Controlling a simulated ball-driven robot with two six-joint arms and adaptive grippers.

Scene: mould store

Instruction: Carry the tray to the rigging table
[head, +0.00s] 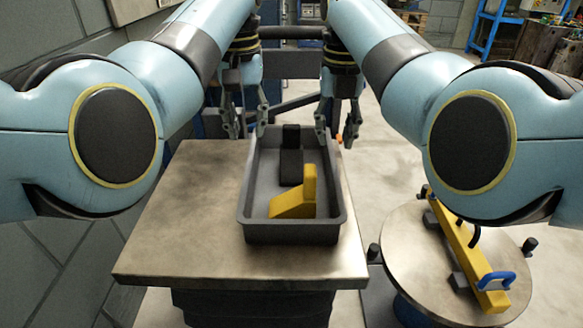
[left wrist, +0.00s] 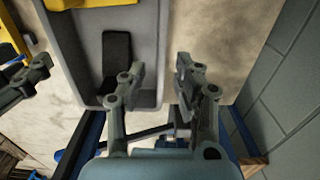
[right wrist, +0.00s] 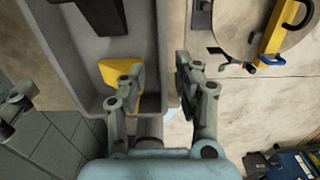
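The tray (head: 339,215) is dark grey and rectangular, lying flat on a square-cornered metal-topped table. It holds a yellow angled block (head: 296,205) and a black angled block (head: 291,163). My left gripper (head: 246,130) is at the tray's far left corner. In the left wrist view its open fingers (left wrist: 160,82) straddle the side wall, one inside the tray, one outside. My right gripper (head: 336,132) is at the far right corner. In the right wrist view its open fingers (right wrist: 157,80) straddle the other side wall. Neither visibly pinches it.
The metal-topped table (head: 190,215) is bare left of the tray. A lower round table (head: 405,245) at right bears a yellow beam (head: 468,250) with a blue shackle (head: 496,280); which is the rigging table is unclear. A block wall stands close on the left. Open floor (head: 385,165) lies beyond.

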